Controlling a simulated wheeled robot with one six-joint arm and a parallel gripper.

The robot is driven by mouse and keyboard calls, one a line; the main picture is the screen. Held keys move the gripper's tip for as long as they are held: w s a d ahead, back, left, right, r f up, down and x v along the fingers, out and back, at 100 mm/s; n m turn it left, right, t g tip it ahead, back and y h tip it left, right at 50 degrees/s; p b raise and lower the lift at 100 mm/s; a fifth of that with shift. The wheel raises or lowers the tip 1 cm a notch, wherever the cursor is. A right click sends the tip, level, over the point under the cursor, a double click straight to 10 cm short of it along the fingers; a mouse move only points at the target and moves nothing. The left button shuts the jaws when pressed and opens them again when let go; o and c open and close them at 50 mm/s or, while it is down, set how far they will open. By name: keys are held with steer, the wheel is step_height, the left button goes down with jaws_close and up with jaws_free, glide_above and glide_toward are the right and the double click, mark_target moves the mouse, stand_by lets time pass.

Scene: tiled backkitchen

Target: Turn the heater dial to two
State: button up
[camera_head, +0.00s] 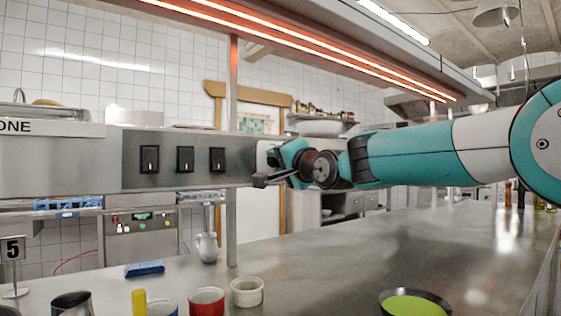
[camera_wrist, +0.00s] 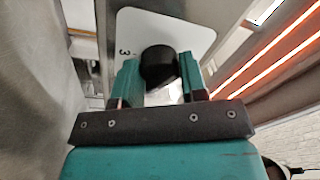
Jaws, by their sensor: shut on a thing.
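The heater dial (camera_wrist: 158,62) is a black round knob on a white plate (camera_wrist: 190,34) in the wrist view. A dark mark that looks like a 3, turned sideways, shows on the plate left of the dial. My gripper (camera_wrist: 160,78) is shut on the dial, with one teal finger on each side of it. Where the dial points is hidden. In the head view my gripper (camera_head: 275,158) reaches left to the right end of the metal control panel (camera_head: 133,173). The dial is hidden behind it there.
Several black switches (camera_head: 185,159) sit on the panel left of my gripper. Glowing heater tubes (camera_head: 330,50) run overhead. A metal post (camera_head: 232,225) stands near the panel. Below, the steel counter (camera_head: 330,255) holds a white ramekin (camera_head: 247,293), a red cup (camera_head: 206,302) and a green-filled pan (camera_head: 415,304).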

steer(key=shift+d, duration=0.1)
stand_by(0.4)
steer(key=o, duration=0.9)
steer(key=b+v, duration=0.4)
steer(key=v, duration=1.3)
steer(key=shift+s, duration=0.15)
steer(key=shift+f, duration=0.1)
steer(key=s+f+n+g+h, duration=0.1)
steer(key=s+f+n+g, duration=0.35)
steer(key=f, duration=0.65)
steer(key=s+d+f+n+g+h, duration=0.2)
steer(key=s+f+n+g, duration=0.35)
steer(key=s+f, duration=0.55)
steer(key=s+d+f+n+g+h, duration=0.2)
steer(key=s+f+n+g+h, duration=0.3)
steer(key=s+f, duration=0.6)
step_height(320, 180, up, 17)
steer(key=s+m+g+y+p, duration=0.1)
steer(key=y+p, duration=0.1)
steer(key=p, duration=1.2)
steer(key=shift+a+f+m, duration=0.2)
steer(key=shift+m, duration=0.1)
